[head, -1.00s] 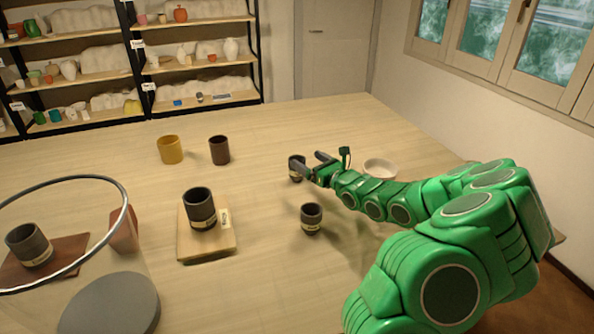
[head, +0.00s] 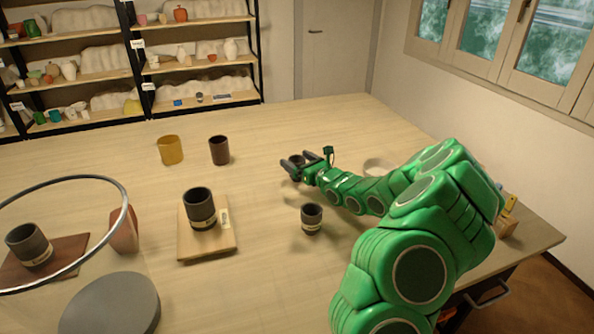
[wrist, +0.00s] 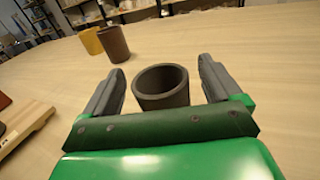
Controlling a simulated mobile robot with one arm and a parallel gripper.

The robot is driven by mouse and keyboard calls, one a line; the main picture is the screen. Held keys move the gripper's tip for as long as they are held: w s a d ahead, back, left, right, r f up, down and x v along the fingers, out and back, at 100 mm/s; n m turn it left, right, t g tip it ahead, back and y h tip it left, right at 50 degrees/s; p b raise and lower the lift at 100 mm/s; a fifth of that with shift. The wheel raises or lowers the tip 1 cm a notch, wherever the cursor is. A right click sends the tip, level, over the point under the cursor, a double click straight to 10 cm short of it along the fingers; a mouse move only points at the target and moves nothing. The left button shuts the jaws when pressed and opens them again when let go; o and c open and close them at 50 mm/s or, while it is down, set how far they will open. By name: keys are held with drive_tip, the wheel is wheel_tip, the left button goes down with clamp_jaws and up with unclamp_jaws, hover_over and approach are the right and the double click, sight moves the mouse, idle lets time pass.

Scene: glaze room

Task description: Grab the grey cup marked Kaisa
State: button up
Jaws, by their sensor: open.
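A dark grey cup (head: 297,160) stands toward the back middle of the table, partly hidden by my gripper (head: 294,158). In the wrist view the same cup (wrist: 163,97) stands upright between the two open fingers of my gripper (wrist: 160,68), with a gap on either side. Other dark grey cups with pale labels are in the head view: one alone on the table (head: 311,220), one on a wooden board (head: 200,212), and one at the left (head: 29,247) behind a clear round-rimmed vessel. I cannot read the names on the labels.
A yellow cup (head: 170,150) and a brown cup (head: 219,151) stand behind and left. A pale bowl (head: 379,166) is right of my gripper, partly behind my arm. The wooden board (head: 190,246) carries a label. A grey disc (head: 110,308) is front left. The table's middle is mostly bare.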

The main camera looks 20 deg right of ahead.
drive_tip(key=shift+x, duration=1)
drive_tip(key=shift+s, duration=0.1)
drive_tip(key=c, duration=1.2)
drive_tip(key=shift+o, duration=0.2)
drive_tip(key=shift+r, duration=0.1)
drive_tip(key=shift+r, duration=0.55)
drive_tip(key=s+a+r, duration=0.2)
drive_tip(key=s+r, duration=0.9)
drive_tip(key=s, duration=0.2)
drive_tip(key=shift+s+a+r, duration=0.15)
drive_tip(key=shift+s+r, duration=0.2)
drive_tip(key=shift+r, duration=0.05)
